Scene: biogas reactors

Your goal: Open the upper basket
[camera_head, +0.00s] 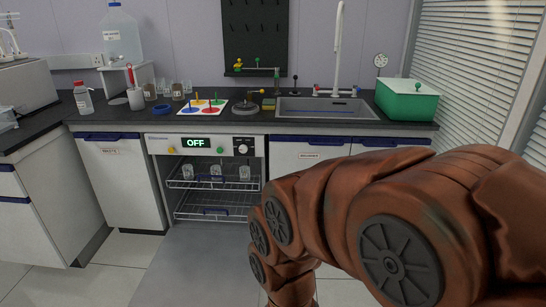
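The upper basket (182,183) is a wire rack inside the open washer (162,158) under the counter. It holds several clear glass vessels and has a blue handle at its front. It appears to sit inside the washer, above the lower basket (190,213), which also has a blue handle. The washer door (190,265) is folded down in front. My brown arm comes in from the right and bends down in front of the washer's right side. My gripper is not visible, so its opening and its distance to the basket are hidden.
The washer panel display (196,142) reads OFF. White cabinets (120,185) stand on both sides. The counter holds a sink (322,108), a green box (407,104), a bottle (83,98) and a coloured plate (201,107). Tiled floor is free at the lower left.

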